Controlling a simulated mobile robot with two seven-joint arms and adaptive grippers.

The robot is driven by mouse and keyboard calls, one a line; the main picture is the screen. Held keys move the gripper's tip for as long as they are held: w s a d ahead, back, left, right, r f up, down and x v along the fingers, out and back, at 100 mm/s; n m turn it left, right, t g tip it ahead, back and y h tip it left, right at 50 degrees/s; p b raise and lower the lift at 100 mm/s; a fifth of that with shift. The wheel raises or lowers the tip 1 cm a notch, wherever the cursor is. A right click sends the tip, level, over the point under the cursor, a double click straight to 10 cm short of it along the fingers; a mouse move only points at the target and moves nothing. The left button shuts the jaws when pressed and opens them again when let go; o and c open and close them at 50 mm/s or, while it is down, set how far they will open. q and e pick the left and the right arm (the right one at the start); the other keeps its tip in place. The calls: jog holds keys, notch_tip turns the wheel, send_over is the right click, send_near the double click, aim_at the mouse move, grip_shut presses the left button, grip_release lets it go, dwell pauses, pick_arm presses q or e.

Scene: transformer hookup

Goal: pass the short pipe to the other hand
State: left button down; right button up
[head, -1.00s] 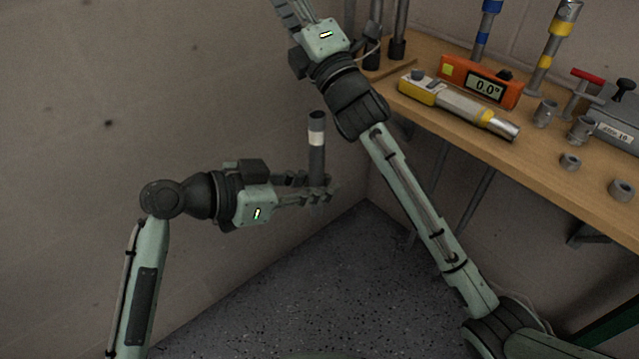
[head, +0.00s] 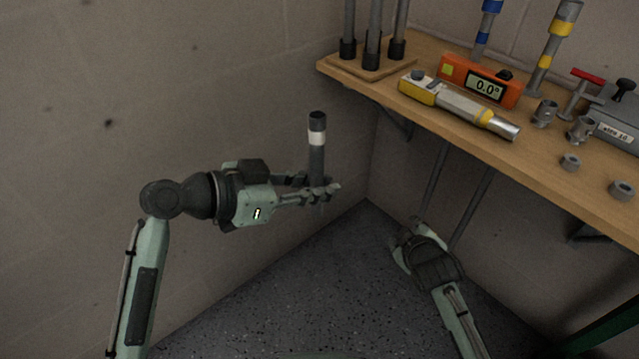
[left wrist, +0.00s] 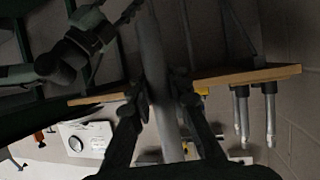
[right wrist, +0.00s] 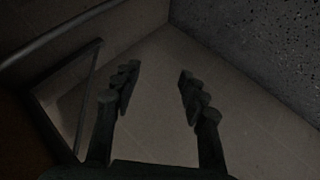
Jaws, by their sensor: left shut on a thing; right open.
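The short pipe (head: 317,152) is dark grey with a white band and a black top end. It stands upright in my left gripper (head: 322,191), which is shut around its lower part, left of the bench. In the left wrist view the pipe (left wrist: 158,65) runs between the fingers. My right gripper shows in the right wrist view (right wrist: 155,88), open and empty, facing bare wall and floor. In the head view my right arm is at lower right, below the bench and apart from the pipe; its fingers cannot be made out there.
The wooden bench (head: 545,180) is at the right. It holds an orange level with a display (head: 480,82), a yellow and grey tool (head: 455,104), several fittings and a pipe stand (head: 362,68). Open space lies between the left gripper and the bench.

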jog(key=s+d+f+m+g, duration=0.2)
jog(key=s+f, duration=0.3)
jog(key=s, duration=0.5)
jog(key=s+d+f+m+g, duration=0.3)
jog(key=s+f+m+g, duration=0.1)
jog(key=s, duration=0.6)
jog(key=shift+s+d+f+m+g, duration=0.4)
jog(key=shift+f+g, duration=0.1)
jog(key=shift+f, duration=0.35)
